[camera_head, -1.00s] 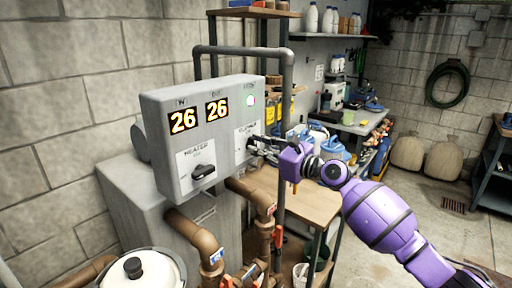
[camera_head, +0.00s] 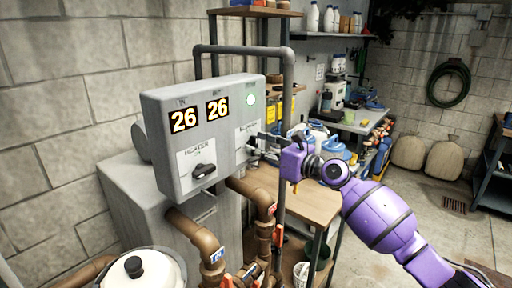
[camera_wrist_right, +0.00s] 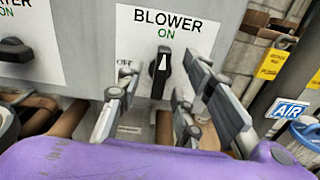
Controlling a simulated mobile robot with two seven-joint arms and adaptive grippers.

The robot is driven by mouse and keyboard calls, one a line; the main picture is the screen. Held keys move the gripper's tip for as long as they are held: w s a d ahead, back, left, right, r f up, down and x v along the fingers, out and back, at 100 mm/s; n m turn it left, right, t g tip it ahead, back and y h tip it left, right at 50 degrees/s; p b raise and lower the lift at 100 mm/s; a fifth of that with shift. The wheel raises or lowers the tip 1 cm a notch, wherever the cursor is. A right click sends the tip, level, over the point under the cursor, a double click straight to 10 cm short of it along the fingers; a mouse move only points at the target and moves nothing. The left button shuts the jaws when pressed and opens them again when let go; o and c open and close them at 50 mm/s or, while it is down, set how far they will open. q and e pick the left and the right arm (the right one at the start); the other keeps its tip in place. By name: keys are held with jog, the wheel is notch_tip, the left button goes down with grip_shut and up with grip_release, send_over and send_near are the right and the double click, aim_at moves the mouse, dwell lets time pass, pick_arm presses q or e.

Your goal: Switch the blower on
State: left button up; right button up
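The grey control box (camera_head: 165,140) carries a blower switch, a black knob (camera_wrist_right: 159,72) on a white label reading BLOWER. In the right wrist view the knob stands upright, its pale mark toward the word ON above it; OFF is printed to its left, partly covered by a finger. My right gripper (camera_wrist_right: 162,100) is open, one finger on either side of the knob in that view, with visible gaps. It also shows in the head view (camera_head: 260,146), just in front of the box's right side. A round light (camera_head: 250,100) above the switch glows pale. My left gripper is not in view.
A heater knob (camera_head: 203,171) is on the box's left side; two displays (camera_head: 201,113) read 26. Brown pipes (camera_head: 197,240) run below the box. A wooden bench (camera_head: 310,205) stands behind my gripper. Open floor (camera_head: 420,215) lies to the right.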

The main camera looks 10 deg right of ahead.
jog(key=shift+d, duration=0.1)
jog(key=v, duration=0.7)
